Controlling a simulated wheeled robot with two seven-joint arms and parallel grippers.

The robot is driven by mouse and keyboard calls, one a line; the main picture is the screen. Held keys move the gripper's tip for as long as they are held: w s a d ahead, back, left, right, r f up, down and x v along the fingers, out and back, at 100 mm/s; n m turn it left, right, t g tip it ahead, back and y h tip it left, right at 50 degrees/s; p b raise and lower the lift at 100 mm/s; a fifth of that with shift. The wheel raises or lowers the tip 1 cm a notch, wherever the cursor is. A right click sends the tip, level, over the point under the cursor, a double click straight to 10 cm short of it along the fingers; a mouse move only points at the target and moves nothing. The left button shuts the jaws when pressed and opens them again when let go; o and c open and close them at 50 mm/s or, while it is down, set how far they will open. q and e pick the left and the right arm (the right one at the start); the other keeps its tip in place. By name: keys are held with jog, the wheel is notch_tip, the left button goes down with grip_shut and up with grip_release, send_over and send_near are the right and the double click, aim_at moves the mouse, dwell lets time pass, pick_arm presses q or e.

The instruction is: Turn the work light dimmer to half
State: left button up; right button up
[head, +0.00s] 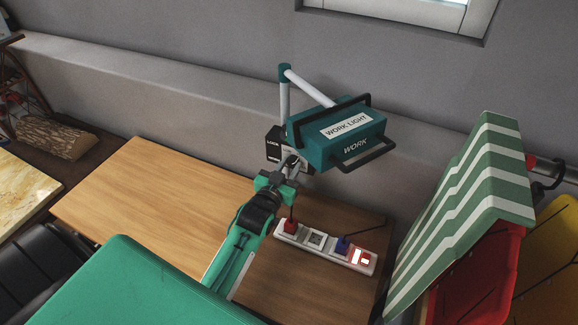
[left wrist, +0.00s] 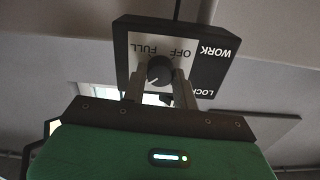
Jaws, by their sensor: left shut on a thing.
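The teal work light (head: 345,135), labelled WORK LIGHT, stands on a pale post behind the table. Its dimmer box (head: 273,147) is black and white, below and left of the lamp; my arm partly covers it. In the left wrist view the box (left wrist: 214,62) appears upside down, with OFF, FULL, WORK and LOCK lettering. The round dark dimmer knob (left wrist: 159,70) sits between the fingers of my left gripper (left wrist: 160,88), which is shut on it. The left gripper (head: 291,166) also shows in the head view at the box. The knob's exact setting is unclear. My right gripper is out of view.
A white power strip (head: 313,241) with red and blue plugs and a lit red switch lies on the wooden table (head: 140,190). A green-striped cover (head: 480,190) over a red bin (head: 475,285) stands at right. The table's left part is clear.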

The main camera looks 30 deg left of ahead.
pick_arm(q)
jog(key=shift+f+n, duration=0.1)
jog(key=shift+n, duration=0.2)
dwell(0.4)
jog(key=o, duration=1)
jog(key=shift+s+d+b, duration=0.2)
jog(key=shift+s+b, duration=1)
jog(key=shift+s, duration=2.3)
jog(key=shift+s+d+b, duration=0.2)
jog(key=shift+s+b, duration=1)
jog(key=shift+s, duration=2.25)
